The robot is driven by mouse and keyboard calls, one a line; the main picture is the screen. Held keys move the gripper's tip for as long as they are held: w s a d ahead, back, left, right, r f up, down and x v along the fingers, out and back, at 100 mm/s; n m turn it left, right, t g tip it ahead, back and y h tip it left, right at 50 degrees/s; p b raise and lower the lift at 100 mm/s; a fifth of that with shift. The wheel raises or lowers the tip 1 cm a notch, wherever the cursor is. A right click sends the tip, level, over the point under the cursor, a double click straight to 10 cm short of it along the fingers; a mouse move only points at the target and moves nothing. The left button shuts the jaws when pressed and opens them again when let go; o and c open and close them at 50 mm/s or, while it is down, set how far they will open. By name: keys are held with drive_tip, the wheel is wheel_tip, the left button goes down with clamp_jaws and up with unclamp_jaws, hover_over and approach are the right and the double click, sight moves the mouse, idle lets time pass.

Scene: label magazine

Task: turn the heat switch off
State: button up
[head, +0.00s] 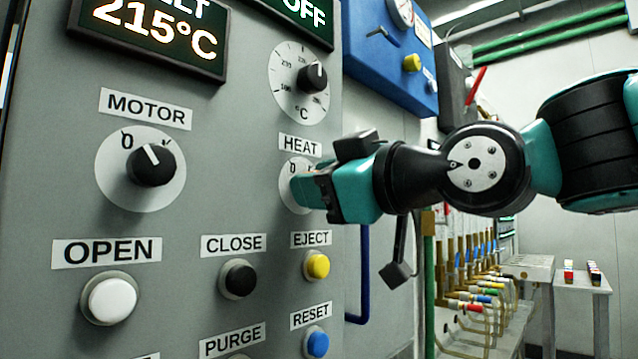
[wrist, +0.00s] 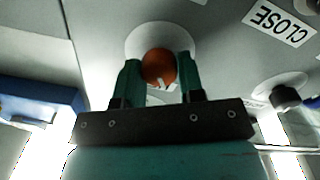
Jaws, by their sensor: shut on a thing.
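The heat switch sits under the HEAT label (head: 300,145) on the grey panel. In the head view, its white dial plate (head: 288,172) shows only at the left edge, and my gripper (head: 302,189) hides the knob. In the wrist view, the heat switch's orange-red knob (wrist: 158,62) stands between the two teal fingers of my gripper (wrist: 158,74), with a white mark low on it. The gripper is shut on the knob. The numbers at the dial are mostly hidden, so I cannot tell the switch's setting.
The MOTOR knob (head: 151,165) is to the left and a temperature knob (head: 313,77) is above. Below are the white OPEN (head: 110,300), black CLOSE (head: 238,280), yellow EJECT (head: 317,265) and blue RESET (head: 316,342) buttons. A blue box (head: 385,60) is to the right.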

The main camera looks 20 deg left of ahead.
drive_tip(key=o, duration=0.9)
drive_tip(key=b+v, duration=0.6)
drive_tip(key=v, duration=1.1)
drive_tip(key=shift+d, duration=0.25)
